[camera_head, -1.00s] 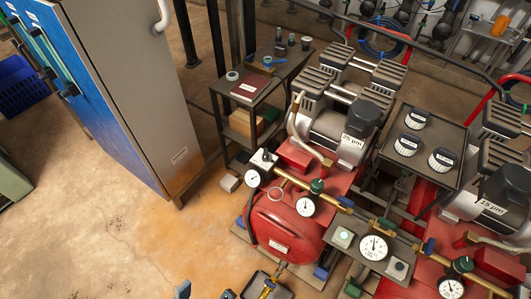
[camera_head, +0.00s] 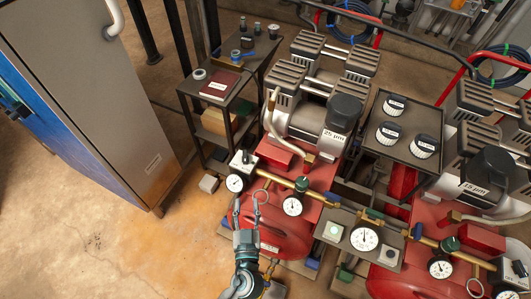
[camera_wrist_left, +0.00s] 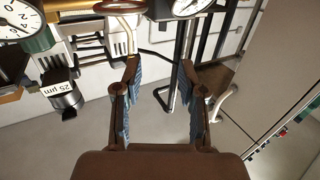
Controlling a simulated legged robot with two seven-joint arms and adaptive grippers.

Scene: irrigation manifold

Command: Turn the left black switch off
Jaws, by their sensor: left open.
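A small pale box with a black switch on top (camera_head: 243,158) stands at the left end of the left compressor's brass pipe, above a round gauge (camera_head: 235,183). The switch's position is too small to tell. My left gripper (camera_head: 248,206) is open and empty, below that box and gauge and in front of the red tank. Its spread fingers also show in the left wrist view (camera_wrist_left: 162,75), with nothing between them. A black knob (camera_head: 388,255) sits on the grey panel farther right. My right gripper is not in view.
A thin metal ring (camera_head: 261,196) hangs from the pipe close to the left fingertips. A red tank (camera_head: 270,235) lies behind the gripper. A grey cabinet (camera_head: 95,90) stands at left, with open floor (camera_head: 100,240) before it.

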